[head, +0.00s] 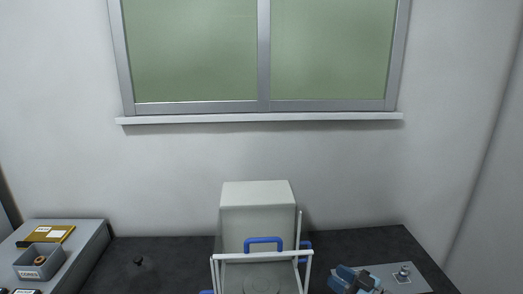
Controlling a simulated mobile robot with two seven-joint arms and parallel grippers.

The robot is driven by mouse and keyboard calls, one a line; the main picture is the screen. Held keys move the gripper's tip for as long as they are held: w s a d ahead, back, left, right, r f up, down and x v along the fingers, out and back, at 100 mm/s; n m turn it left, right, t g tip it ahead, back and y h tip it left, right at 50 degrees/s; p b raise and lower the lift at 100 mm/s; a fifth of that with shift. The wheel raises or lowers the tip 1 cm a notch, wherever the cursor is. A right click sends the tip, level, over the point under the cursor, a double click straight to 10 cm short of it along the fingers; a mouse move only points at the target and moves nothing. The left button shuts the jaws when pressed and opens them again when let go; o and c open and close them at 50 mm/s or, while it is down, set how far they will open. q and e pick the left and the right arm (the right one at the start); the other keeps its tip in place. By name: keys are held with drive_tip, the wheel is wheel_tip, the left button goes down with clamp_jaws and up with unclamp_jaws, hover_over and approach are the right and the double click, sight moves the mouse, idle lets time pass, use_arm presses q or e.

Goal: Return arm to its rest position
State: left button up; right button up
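My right gripper (366,280) shows small at the bottom right, with blue and dark parts of my arm beside it. It is over or near the left part of a grey plate (420,284). Its fingers are too small and too cut off to tell whether they are open or shut, and I see nothing clearly held in it. My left gripper is not clearly in view.
A white balance (256,205) with a blue-handled, framed weighing chamber stands mid-table. A small metal object (403,272) sits on the plate. At left are a grey bin (40,262) and a yellow folder (47,233). A small dark shape (138,263) is unclear.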

drive_tip(key=s+f+m+h, duration=0.1)
drive_tip(key=s+m+h, duration=0.1)
drive_tip(key=s+h, duration=0.1)
drive_tip(key=s+a+f+m+h, duration=0.1)
drive_tip(key=s+m+h, duration=0.1)
drive_tip(key=s, duration=0.4)
drive_tip(key=s+f+m+h, duration=0.1)
drive_tip(key=s+m+h, duration=0.1)
drive_tip(key=s+h, duration=0.3)
drive_tip(key=shift+a+f+m, duration=0.15)
drive_tip(key=shift+f+m, duration=0.1)
drive_tip(key=shift+m, duration=0.15)
drive_tip(key=s+d+g+h, duration=0.1)
drive_tip(key=s+d+g, duration=0.3)
drive_tip(key=s, duration=0.7)
drive_tip(key=s+d+g+h, duration=0.1)
drive_tip(key=s+g, duration=0.4)
drive_tip(key=s, duration=0.6)
drive_tip(key=w+a+f+t+y+p, duration=0.2)
drive_tip(key=w+a+f+t+p, duration=0.3)
drive_tip(key=a+f+t+p, duration=0.1)
drive_tip(key=shift+w+a+f+n+t+y, duration=0.3)
drive_tip(key=shift+w+f+n+t, duration=0.15)
drive_tip(key=shift+f, duration=0.4)
drive_tip(key=shift+s, duration=0.1)
